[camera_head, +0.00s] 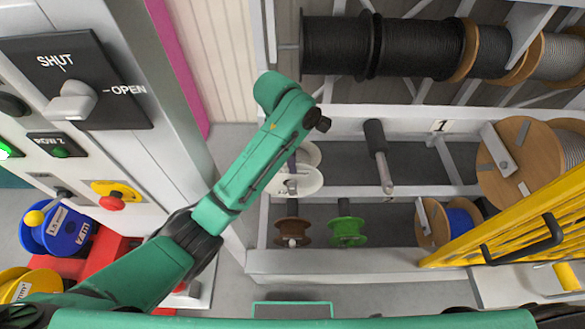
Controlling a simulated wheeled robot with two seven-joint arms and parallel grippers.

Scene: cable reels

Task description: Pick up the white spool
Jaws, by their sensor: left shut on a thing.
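The white spool (309,180) is in the rack's middle bay, partly hidden by my left arm. My left arm comes in from the lower left and bends down over it. My left gripper (291,183) is at the left side of the white spool, mostly covered by the green arm, and is shut on it. I cannot tell whether the spool is clear of its support. My right gripper is not in view.
A brown spool (292,231) and a green spool (347,231) sit on the lower level. An empty dark peg (377,145) stands to the right. Large black reels (420,48) hang above. A yellow slatted guard (525,215) blocks the right. A switch panel (75,85) stands left.

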